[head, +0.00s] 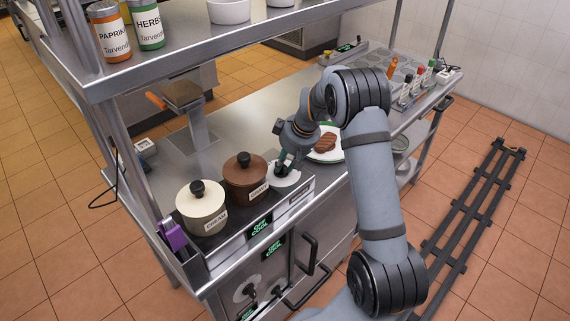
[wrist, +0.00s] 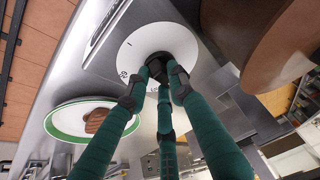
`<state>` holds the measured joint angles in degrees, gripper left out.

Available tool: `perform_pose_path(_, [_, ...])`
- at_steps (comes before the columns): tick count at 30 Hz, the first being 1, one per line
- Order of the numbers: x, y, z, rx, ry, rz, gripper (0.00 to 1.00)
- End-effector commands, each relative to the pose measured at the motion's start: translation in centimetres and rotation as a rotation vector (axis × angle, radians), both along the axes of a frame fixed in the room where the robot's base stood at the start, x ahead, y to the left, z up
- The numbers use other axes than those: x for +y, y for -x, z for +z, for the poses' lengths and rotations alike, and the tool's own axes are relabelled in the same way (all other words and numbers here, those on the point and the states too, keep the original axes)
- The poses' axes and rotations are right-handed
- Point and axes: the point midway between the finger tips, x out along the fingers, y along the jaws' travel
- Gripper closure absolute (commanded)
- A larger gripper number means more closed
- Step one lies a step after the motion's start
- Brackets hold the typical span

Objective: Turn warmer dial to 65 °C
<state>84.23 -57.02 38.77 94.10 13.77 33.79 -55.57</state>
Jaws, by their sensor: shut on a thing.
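The warmer dial is a round white disc (wrist: 185,38) with a dark knob (wrist: 157,60) at its middle, on the metal counter. In the head view the white disc (head: 285,184) shows just right of the brown pot, partly covered by my gripper. My gripper (wrist: 158,76) has green fingers, which are closed around the dark knob from above; in the head view the fingers (head: 284,167) reach down to the disc. Small marks show near the disc's edge, but I cannot read the setting.
A brown lidded pot (head: 246,182) and a cream pot (head: 203,213) stand left of the dial. A green-rimmed plate (head: 315,156) with meat (head: 326,142) lies behind it. An upper shelf (head: 190,52) holds spice tins and bowls.

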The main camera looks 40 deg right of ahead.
Motion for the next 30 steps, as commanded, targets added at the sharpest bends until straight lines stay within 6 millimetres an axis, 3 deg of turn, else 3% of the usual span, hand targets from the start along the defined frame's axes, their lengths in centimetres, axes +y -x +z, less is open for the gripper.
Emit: perform_pose_path(30, [0.98,-0.16,-0.27,-0.007,0.002,-0.797,1.00])
